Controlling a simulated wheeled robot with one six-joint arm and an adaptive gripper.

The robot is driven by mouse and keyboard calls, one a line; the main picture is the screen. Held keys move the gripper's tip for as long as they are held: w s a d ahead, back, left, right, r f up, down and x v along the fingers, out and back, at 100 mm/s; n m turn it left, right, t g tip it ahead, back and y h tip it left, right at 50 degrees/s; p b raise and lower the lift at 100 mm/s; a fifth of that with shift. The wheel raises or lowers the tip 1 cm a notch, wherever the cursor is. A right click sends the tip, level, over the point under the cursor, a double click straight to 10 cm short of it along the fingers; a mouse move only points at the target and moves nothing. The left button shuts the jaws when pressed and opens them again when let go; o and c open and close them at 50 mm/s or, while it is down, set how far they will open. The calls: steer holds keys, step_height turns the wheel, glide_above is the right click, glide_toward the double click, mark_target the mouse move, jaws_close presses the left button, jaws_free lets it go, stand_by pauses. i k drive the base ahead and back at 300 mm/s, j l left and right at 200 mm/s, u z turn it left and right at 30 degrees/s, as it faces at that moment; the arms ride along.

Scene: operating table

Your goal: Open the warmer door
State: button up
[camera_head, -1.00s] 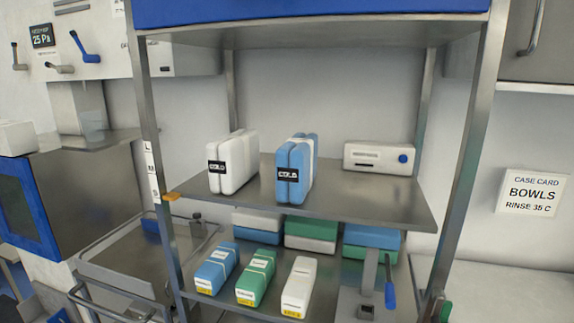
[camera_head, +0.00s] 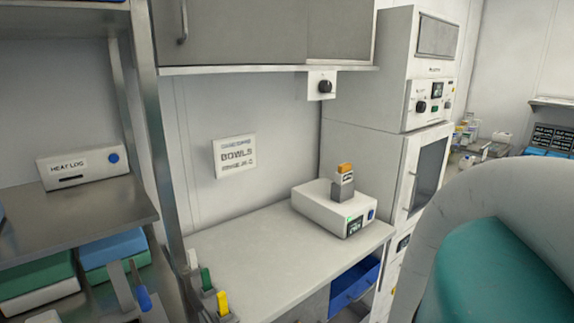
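A tall white cabinet unit (camera_head: 362,150) stands right of the counter; it looks like the warmer, though no readable label confirms this. Its upper part has a control panel (camera_head: 434,98) with a dark knob and a small display. Below is a door with a dark glass pane (camera_head: 428,172) and a vertical handle (camera_head: 411,187) on its left side. The door appears shut. Its lower right is hidden behind a large rounded pale and teal shape close to the camera. My gripper is not in view.
A steel shelf rack (camera_head: 90,215) stands at left.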

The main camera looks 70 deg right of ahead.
mark_target(400, 220)
steer(key=z, duration=2.85)
